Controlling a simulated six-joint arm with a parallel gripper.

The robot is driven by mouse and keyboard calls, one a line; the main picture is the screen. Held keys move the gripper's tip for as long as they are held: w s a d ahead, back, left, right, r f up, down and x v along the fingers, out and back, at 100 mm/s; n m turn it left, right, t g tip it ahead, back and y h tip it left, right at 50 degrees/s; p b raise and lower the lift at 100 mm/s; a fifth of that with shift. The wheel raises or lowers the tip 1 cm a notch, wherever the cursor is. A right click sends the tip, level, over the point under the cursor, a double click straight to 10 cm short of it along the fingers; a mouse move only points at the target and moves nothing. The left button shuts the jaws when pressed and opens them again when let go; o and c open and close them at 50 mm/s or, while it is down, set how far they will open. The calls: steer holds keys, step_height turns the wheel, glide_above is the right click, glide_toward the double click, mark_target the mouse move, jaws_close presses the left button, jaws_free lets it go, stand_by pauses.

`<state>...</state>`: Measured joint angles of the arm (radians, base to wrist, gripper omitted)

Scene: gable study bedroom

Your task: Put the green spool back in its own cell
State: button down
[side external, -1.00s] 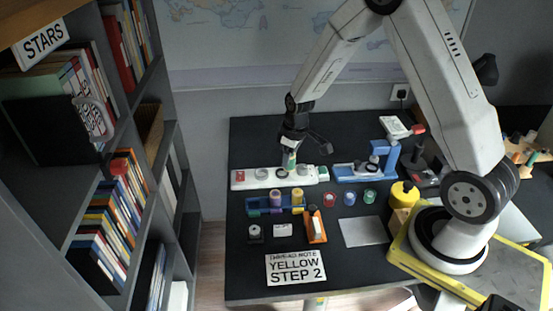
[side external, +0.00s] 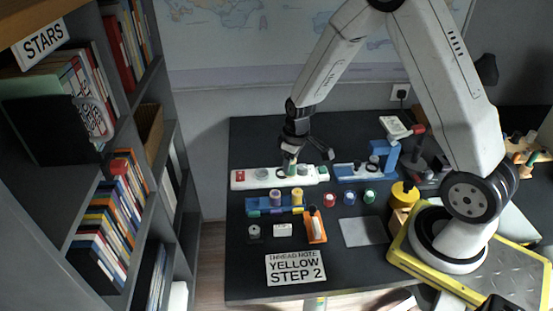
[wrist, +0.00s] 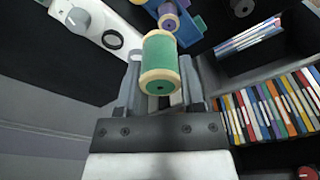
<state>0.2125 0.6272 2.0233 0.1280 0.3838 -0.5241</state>
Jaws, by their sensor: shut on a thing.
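The green spool (wrist: 160,60), green thread on a tan core, is held upright between the two fingers of my gripper (wrist: 160,84) in the wrist view. In the side view, my gripper (side external: 291,156) is over the white strip at the back of the desk, with the spool (side external: 291,168) below it. I cannot tell whether the spool touches the strip. A blue rack (side external: 252,204) stands just in front, with a purple spool (side external: 275,198) and a yellow spool (side external: 297,196) in it. The rack also shows in the wrist view (wrist: 190,28). Its cells are too small to make out.
The white strip (side external: 245,178) holds a dark ring and a red part. A blue machine-like stand (side external: 390,158) is to its right. Small red (side external: 329,200), blue (side external: 349,198) and green (side external: 369,196) items sit right of the rack. A sign (side external: 296,267) reads "YELLOW STEP 2".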

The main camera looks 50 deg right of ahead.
steer(key=s+a+f, duration=0.1)
steer(key=s+a, duration=0.5)
steer(key=a, duration=0.1)
glide_toward(252, 206)
steer(key=shift+s+f, duration=0.3)
steer(key=shift+s, duration=0.05)
steer(key=shift+w+f, duration=0.4)
steer(key=shift+w+f, duration=0.25)
steer(key=shift+f, duration=1.6)
steer(key=shift+f, duration=0.1)
